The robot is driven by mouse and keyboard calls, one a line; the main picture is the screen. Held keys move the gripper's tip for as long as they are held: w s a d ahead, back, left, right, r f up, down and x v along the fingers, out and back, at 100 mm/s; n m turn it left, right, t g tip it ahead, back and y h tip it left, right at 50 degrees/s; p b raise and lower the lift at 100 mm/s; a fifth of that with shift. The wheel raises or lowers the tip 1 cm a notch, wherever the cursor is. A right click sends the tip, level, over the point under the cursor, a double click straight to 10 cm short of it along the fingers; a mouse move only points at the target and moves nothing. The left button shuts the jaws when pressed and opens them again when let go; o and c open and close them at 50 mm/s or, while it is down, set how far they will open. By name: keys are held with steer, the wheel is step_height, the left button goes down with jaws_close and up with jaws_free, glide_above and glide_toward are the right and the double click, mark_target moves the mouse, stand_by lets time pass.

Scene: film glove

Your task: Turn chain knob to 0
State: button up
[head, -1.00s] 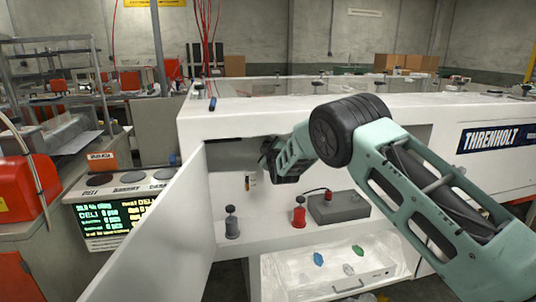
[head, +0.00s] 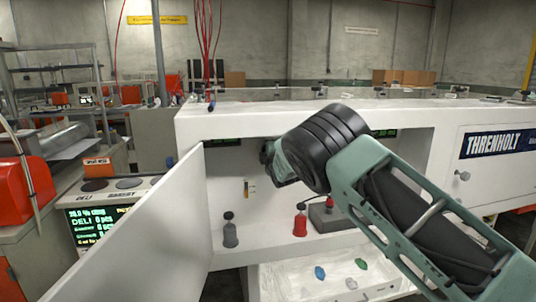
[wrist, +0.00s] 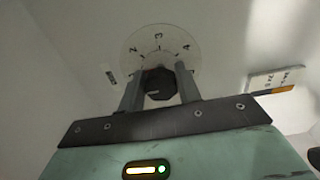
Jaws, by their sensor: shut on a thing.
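The chain knob (wrist: 158,85) is a dark, many-sided knob in the wrist view, in front of a pale round dial (wrist: 160,42). The numbers 2, 3 and 4 show on the dial; its lower part is hidden. A short light mark shows on the knob's face, pointing roughly left in the picture. My gripper (wrist: 159,88) is shut on the knob, one finger at each side. In the head view my gripper (head: 270,158) reaches into the open white cabinet (head: 300,122), and my arm hides the knob and dial.
The cabinet door (head: 165,225) stands open at the left. A grey bottle (head: 230,232), a red bottle (head: 300,222) and a grey box (head: 322,218) stand on the cabinet's ledge. A small labelled switch plate (wrist: 275,82) is right of the dial. An open drawer (head: 300,285) lies below.

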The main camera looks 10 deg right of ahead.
stand_by(0.4)
steer(key=o, duration=1)
steer(key=shift+c, duration=0.2)
steer(key=shift+s, duration=0.1)
steer(key=s+b, duration=0.1)
steer(key=s, duration=1.6)
steer(key=shift+b, duration=0.4)
steer(key=shift+s, duration=0.15)
